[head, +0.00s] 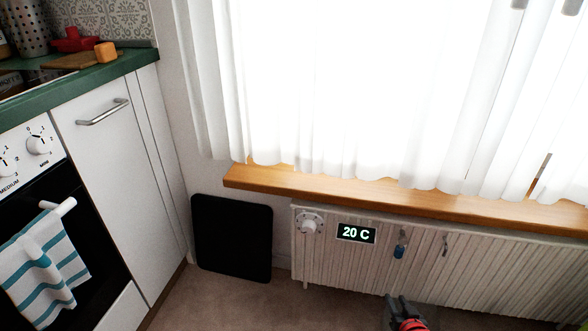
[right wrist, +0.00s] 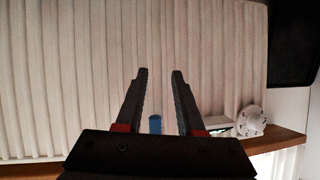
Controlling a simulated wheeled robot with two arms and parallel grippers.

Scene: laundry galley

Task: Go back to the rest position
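My right gripper (head: 408,308) shows at the bottom edge of the head view, in front of the radiator, with only its dark and red end visible. In the right wrist view its two dark fingers (right wrist: 160,73) are spread apart with nothing held between them. The ribbed radiator (right wrist: 60,70) fills most of that view behind the fingers. A small blue thing (right wrist: 155,124) shows between the fingers, farther back. My left gripper is not in view.
The white radiator (head: 480,260) has a dial (head: 310,223), a "20 C" display (head: 356,233) and a small hanging blue item (head: 400,248). A wooden sill (head: 370,190) juts out above. A black panel (head: 232,238) leans left of it. An oven with a striped towel (head: 42,265) stands left.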

